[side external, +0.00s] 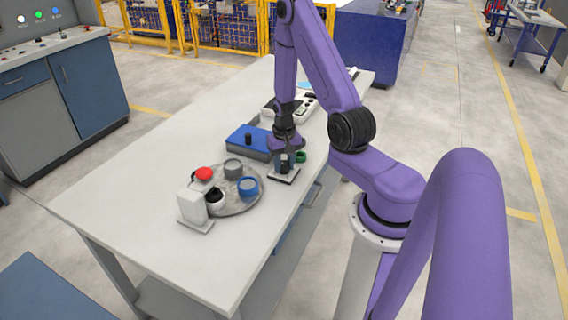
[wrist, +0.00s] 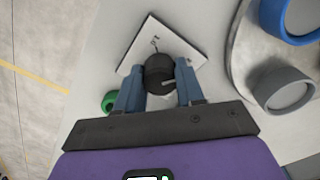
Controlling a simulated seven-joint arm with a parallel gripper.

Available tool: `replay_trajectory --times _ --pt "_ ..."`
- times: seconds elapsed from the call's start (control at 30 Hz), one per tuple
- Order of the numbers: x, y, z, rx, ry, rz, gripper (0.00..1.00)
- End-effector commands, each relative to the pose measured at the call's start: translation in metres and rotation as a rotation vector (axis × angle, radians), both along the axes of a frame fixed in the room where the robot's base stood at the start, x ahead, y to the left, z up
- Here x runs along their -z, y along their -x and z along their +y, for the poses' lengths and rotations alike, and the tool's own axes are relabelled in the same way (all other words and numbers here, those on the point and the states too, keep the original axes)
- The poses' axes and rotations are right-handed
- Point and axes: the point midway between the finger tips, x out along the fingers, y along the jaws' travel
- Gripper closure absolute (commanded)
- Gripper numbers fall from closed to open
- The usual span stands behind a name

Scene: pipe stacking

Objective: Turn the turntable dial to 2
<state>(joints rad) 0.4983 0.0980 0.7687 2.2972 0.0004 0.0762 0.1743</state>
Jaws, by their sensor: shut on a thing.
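The dial is a black knob (wrist: 159,70) on a white square plate (wrist: 185,45), near the table's front edge. The plate also shows below my gripper in the side view (side external: 283,178). My gripper (wrist: 160,90) points down over the dial, its two blue-grey fingers on either side of the knob and shut on it. A small dark mark shows on the plate just beyond the knob, too small to read. The round grey turntable (side external: 238,208) lies left of the dial in the side view. It carries a blue ring-shaped part (side external: 248,187) and a grey one (side external: 233,168).
A green ring (side external: 301,156) lies close beside the dial plate. A blue box with a black knob (side external: 240,143) stands behind. A white block (side external: 191,207) and a red button (side external: 203,174) stand by the turntable. The table's left part (side external: 120,185) is clear.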

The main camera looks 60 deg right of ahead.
Motion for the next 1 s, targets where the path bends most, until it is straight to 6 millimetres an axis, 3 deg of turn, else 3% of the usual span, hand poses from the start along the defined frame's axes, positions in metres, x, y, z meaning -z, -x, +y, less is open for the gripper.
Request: replay_trajectory --times 0.4,0.97,1.0 --pt "-0.0007 -0.0009 -0.0003 0.186 0.001 -0.003 0.93" --pt "-0.0008 -0.001 -0.0007 0.212 0.001 -0.003 0.93" --pt "-0.0008 -0.001 -0.0007 0.212 0.001 -0.003 0.49"
